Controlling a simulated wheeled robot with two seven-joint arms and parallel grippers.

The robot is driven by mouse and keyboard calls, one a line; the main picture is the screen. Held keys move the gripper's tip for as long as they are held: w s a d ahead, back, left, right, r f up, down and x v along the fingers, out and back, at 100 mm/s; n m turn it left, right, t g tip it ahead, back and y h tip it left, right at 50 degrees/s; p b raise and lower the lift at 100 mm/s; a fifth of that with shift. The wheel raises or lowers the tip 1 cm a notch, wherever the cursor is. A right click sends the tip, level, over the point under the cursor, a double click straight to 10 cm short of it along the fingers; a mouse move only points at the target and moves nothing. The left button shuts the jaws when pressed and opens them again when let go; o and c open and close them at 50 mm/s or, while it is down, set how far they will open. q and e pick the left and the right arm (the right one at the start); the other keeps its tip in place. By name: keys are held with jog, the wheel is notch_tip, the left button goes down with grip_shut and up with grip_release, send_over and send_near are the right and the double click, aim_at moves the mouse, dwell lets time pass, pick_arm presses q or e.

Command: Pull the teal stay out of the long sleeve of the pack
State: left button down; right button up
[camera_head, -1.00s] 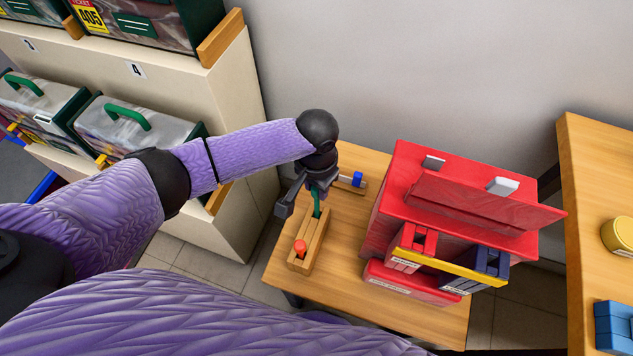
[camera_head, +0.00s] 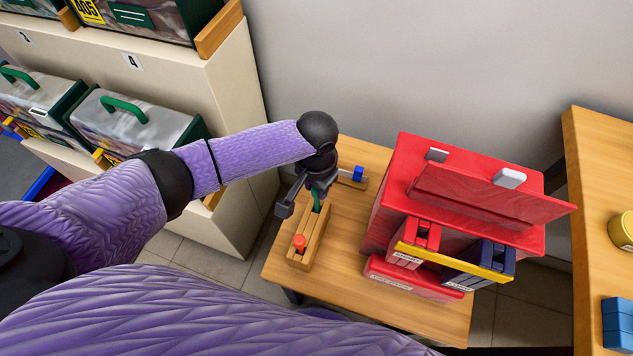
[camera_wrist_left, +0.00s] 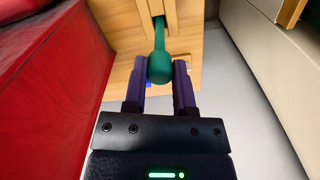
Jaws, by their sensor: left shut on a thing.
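The teal stay (camera_head: 317,201) stands in the slot of a long wooden holder (camera_head: 311,236) on the small table. In the left wrist view, its rounded teal knob (camera_wrist_left: 160,68) lies between the two fingers, and its stem runs into the wooden slot. My left gripper (camera_head: 312,190) is shut on the teal stay, at the holder's far end. How deep the stem sits in the slot is hidden. My right gripper is not in view.
An orange-red peg (camera_head: 299,243) stands at the holder's near end. A shorter wooden holder with a blue peg (camera_head: 358,174) lies behind. A large red pack (camera_head: 460,190) stands to the right.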

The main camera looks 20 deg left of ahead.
pick_arm(q)
jog(key=shift+c, duration=1.8)
grip_release()
jog(key=shift+r, duration=0.2)
notch_tip(320, 180, up, 8)
jog(key=p, duration=0.4)
jog(key=shift+r+p, duration=0.25)
jog(key=shift+p, duration=0.15)
jog(key=shift+r, duration=0.5)
